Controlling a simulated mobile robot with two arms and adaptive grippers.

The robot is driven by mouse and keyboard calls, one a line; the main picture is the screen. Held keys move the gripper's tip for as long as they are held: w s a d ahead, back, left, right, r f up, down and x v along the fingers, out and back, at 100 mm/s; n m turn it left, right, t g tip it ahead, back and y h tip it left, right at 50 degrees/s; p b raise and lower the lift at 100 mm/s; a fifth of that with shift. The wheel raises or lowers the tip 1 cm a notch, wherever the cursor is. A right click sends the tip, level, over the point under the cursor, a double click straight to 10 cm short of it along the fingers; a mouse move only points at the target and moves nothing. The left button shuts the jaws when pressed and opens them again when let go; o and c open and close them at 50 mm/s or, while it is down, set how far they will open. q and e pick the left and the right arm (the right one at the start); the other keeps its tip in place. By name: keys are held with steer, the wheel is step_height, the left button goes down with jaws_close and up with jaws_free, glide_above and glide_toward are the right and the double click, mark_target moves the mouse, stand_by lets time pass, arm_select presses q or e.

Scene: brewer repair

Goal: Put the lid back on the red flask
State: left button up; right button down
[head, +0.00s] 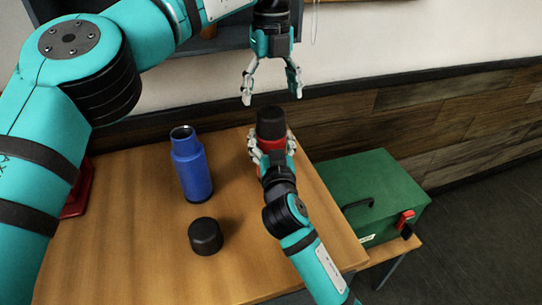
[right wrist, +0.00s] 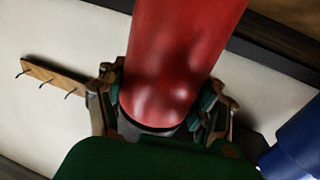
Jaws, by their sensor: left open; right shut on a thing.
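The red flask (head: 272,143) stands upright near the back right of the table, with a black lid (head: 270,122) on its top. I cannot tell whether the lid is fully seated. My right gripper (head: 270,150) is shut around the flask's body below the lid. The red flask (right wrist: 178,60) fills the middle of the right wrist view, between the fingers (right wrist: 165,112); its lid does not show clearly there. My left gripper (head: 272,94) is open and empty, directly above the lid and apart from it, fingers pointing down.
An open blue flask (head: 191,170) stands left of the red one and shows in the right wrist view (right wrist: 297,150). A second black lid (head: 205,236) lies on the wooden table (head: 130,240). A green case (head: 375,190) sits to the right. A dark shelf (head: 220,38) is behind.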

mark_target(271, 111)
arm_select(q)
steer(key=m, duration=0.9)
steer(key=shift+m, duration=0.4)
steer(key=shift+f, duration=0.1)
steer(key=shift+f, duration=3.9)
steer(key=shift+c, duration=0.2)
steer(key=c, duration=1.1)
steer(key=shift+m, duration=0.8)
steer(key=shift+c, duration=0.2)
steer(key=o, duration=1.4)
